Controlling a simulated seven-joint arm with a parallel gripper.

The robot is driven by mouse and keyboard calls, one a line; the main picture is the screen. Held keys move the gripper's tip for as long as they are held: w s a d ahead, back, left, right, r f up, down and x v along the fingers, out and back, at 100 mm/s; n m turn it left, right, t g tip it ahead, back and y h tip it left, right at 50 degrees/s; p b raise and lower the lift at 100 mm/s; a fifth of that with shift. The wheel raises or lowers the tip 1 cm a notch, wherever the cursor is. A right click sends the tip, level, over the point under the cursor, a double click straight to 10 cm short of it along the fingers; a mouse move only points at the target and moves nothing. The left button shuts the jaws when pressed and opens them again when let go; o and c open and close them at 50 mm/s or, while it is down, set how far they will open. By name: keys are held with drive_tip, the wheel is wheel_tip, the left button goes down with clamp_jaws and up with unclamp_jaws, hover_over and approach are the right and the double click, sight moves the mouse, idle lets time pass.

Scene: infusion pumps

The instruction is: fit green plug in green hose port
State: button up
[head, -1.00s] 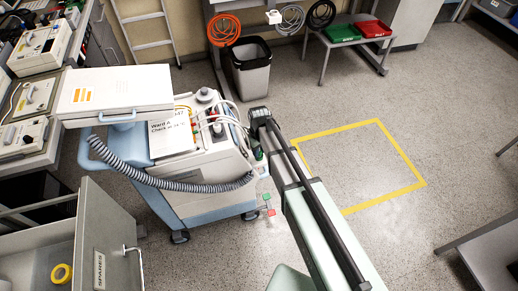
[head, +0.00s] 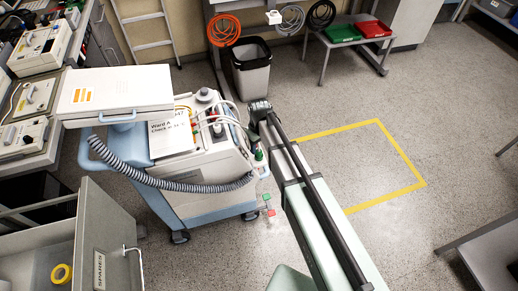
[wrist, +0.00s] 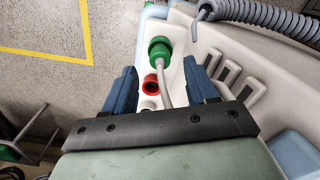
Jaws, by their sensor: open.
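The green plug (wrist: 160,50) with its grey hose shows in the wrist view at the top of a row of ports. It is at the green port, which it mostly covers; I cannot tell how deep it sits. In the head view the green plug (head: 259,155) stands at the right side of the pump cart. My gripper (wrist: 159,66) is open, its blue fingers apart on either side of the grey hose and holding nothing. In the head view my gripper (head: 259,108) is above and behind the plug, its fingers hard to make out.
A red port (wrist: 150,84) and a white port (wrist: 150,103) lie beside the green one.

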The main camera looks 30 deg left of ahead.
wheel_tip(320, 180, up, 10)
idle(0.5)
drive_tip(key=s+d+f+m+g+h, duration=0.1)
drive_tip(key=s+d+f+m, duration=0.4)
drive_tip(key=d+f, duration=0.75)
drive_tip(key=s+d+f+m+g, duration=0.1)
drive_tip(key=s+d+f+m, duration=0.2)
drive_tip(key=s+d+f, duration=0.9)
drive_tip(key=s+d+f+m+g, duration=0.1)
drive_tip(key=s+d, duration=0.3)
drive_tip(key=d, duration=0.4)
drive_tip(key=s+d+f+m+g, duration=0.2)
drive_tip(key=s+d+f, duration=0.2)
drive_tip(key=d, duration=0.4)
drive_tip(key=s+d+f+m+g+y, duration=0.1)
drive_tip(key=s+d+f+m, duration=0.1)
drive_tip(key=s+d, duration=0.3)
drive_tip(key=d, duration=0.3)
drive_tip(key=shift+s+f+m+g, duration=0.3)
drive_tip(key=shift+s+g, duration=0.05)
drive_tip(key=shift+g, duration=0.05)
